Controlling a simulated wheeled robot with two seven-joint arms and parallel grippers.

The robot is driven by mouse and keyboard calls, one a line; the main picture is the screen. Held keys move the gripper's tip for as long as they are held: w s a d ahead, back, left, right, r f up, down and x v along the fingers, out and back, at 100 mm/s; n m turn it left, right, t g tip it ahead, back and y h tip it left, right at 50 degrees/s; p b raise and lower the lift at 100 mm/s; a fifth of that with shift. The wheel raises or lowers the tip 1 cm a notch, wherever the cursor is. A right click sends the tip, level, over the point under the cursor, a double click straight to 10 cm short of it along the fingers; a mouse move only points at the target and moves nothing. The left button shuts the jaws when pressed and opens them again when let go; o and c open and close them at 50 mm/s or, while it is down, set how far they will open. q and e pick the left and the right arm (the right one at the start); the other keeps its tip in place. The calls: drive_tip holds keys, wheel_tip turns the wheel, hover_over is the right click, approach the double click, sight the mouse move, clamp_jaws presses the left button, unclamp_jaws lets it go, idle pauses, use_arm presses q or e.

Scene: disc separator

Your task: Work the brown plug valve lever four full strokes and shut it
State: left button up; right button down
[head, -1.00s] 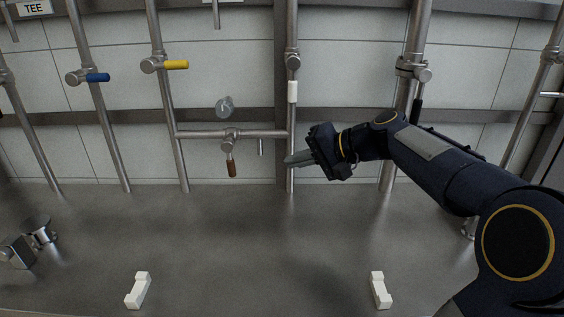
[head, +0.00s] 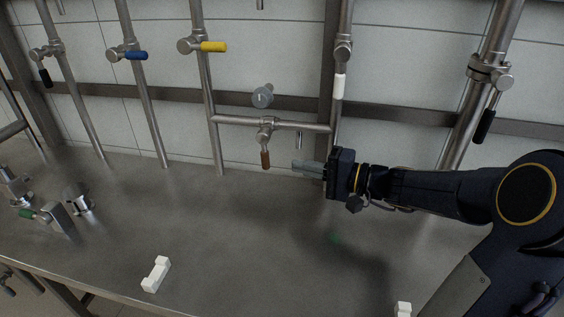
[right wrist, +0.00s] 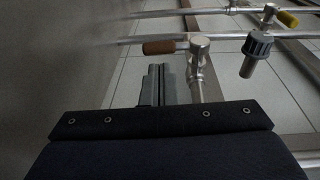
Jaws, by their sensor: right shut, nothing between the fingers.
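The brown plug valve lever (head: 265,159) hangs down from its valve body (head: 266,131) on the horizontal cross pipe in the head view. In the right wrist view the brown lever (right wrist: 159,47) lies just beyond and to the left of the fingertips, beside the valve body (right wrist: 200,45). My right gripper (head: 297,166) is shut and empty. Its fingertips point left at the lever, a short gap to its right. The right gripper also shows in the right wrist view (right wrist: 157,70), with its fingers together. My left gripper is in no frame.
Yellow (head: 213,47) and blue (head: 136,55) lever valves sit on upright pipes to the left. A grey knob (head: 262,97) sits above the brown valve. A black-handled valve (head: 484,126) is at right. A white block (head: 156,274) lies on the bench, whose middle is mostly clear.

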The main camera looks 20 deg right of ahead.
sight(269, 163)
drive_tip(key=shift+x, duration=2.75)
drive_tip(key=b, duration=0.2)
drive_tip(key=f+b, duration=0.1)
drive_tip(key=shift+w+a+t+y+b, duration=0.2)
drive_tip(key=shift+a+t+y+b, duration=0.05)
drive_tip(key=shift+t+y+b, duration=0.1)
drive_tip(key=shift+a+r, duration=0.1)
drive_tip(key=shift+r, duration=0.35)
